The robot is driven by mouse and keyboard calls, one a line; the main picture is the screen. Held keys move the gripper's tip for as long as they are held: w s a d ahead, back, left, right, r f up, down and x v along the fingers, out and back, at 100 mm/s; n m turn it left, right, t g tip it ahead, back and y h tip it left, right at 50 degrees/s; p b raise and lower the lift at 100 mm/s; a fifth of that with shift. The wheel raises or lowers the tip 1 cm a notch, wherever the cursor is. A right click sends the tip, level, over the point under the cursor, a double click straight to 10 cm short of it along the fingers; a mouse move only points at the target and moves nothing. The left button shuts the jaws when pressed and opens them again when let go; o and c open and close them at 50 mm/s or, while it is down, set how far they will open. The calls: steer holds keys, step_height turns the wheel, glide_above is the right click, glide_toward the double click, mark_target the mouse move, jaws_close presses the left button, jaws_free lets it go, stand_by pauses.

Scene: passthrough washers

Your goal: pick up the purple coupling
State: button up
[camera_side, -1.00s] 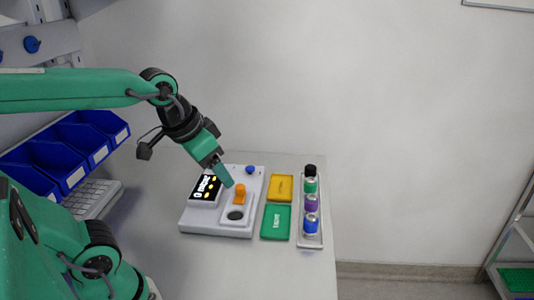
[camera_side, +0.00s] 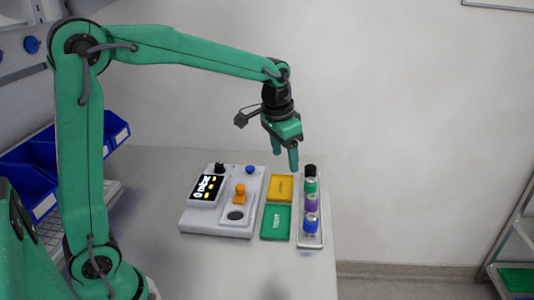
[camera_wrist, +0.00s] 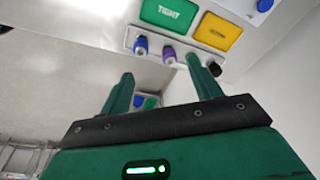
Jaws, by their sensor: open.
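The purple coupling (camera_side: 311,203) stands in a narrow light tray (camera_side: 312,240) at the right of the table, between a green coupling (camera_side: 311,186) and a blue coupling (camera_side: 311,222). My gripper (camera_side: 287,158) is open and empty, above and to the left of the tray's far end. The purple coupling also shows in the wrist view (camera_wrist: 169,53), beyond the gap between the open fingers. The blue coupling is to its left there (camera_wrist: 140,48). A finger hides most of the green one in that view.
A black-topped piece (camera_side: 310,169) stands at the tray's far end. A yellow tray (camera_side: 281,188) and a green tray (camera_side: 275,222) marked TIGHT lie left of it. A tester (camera_side: 216,225) with a display and orange part is further left. Blue bins (camera_side: 30,180) stand far left.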

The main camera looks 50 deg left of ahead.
steer(key=m+g, duration=0.1)
steer(key=g, duration=0.1)
glide_above(312, 196)
steer(key=f, duration=1.2)
steer(key=shift+s+d, duration=0.1)
steer(key=shift+s, duration=0.2)
steer(key=shift+w+f, duration=0.2)
steer(key=shift+f, duration=4.05)
steer(key=c, duration=1.1)
steer(key=shift+c, duration=0.2)
steer(key=shift+r, duration=0.2)
